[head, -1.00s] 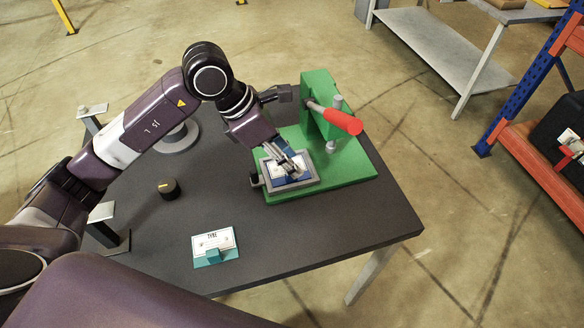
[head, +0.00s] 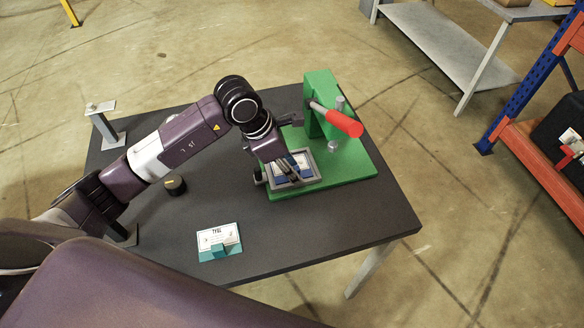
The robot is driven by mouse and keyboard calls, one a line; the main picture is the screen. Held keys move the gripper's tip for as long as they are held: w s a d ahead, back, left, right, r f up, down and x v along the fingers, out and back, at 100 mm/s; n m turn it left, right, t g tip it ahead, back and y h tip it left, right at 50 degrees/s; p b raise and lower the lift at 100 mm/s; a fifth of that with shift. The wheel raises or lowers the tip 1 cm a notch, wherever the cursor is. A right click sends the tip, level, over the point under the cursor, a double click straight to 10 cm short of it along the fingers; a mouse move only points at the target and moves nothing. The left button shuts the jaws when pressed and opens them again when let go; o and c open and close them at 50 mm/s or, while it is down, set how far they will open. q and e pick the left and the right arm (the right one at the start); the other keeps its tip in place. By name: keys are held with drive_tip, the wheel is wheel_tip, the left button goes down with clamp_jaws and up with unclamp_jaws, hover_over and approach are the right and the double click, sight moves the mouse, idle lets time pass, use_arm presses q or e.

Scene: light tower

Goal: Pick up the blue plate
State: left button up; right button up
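The blue plate (head: 304,161) lies in a grey rectangular frame (head: 314,180) on the green press (head: 353,171). It has a pale face and is partly hidden by my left gripper. My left gripper (head: 291,176) comes in from the left and points down over the plate. Its dark fingers are at the plate; whether they are open, shut or touching it cannot be told. My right gripper is not in view.
The press has a red handle (head: 344,123) standing right of the gripper. A small sign in a teal holder (head: 219,241) and a black round knob (head: 175,185) are on the dark table (head: 330,230).

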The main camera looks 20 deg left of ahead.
use_arm(q)
clamp_jaws()
